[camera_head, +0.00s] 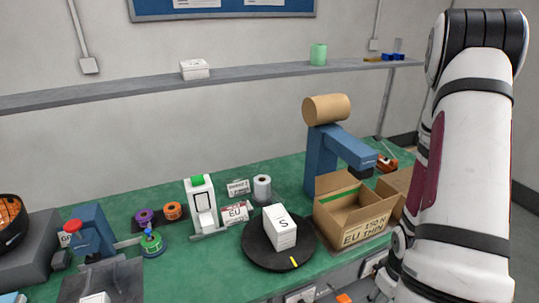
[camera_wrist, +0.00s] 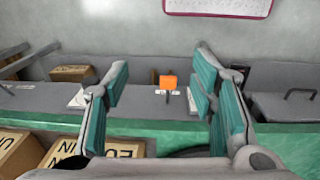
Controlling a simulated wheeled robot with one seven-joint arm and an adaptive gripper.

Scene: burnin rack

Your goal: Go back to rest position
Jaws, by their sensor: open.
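My gripper (camera_wrist: 162,100) shows in the wrist view with its two teal-padded fingers wide apart and nothing between them. In the head view my arm stands folded at the right side, and its gripper end is out of sight. In the wrist view the gripper faces the bench front, with an orange block (camera_wrist: 168,82) visible beyond the gap between the fingers. A white box marked S (camera_head: 281,228) stands on the black round turntable (camera_head: 256,254) on the green bench, apart from my arm.
An open cardboard box (camera_head: 345,212) stands right of the turntable, close to my arm. A blue stand with a brown roll (camera_head: 326,108) rises behind it. A white dispenser (camera_head: 201,200), spools (camera_head: 172,210) and a blue press (camera_head: 90,235) occupy the left. A shelf (camera_head: 130,88) runs along the wall.

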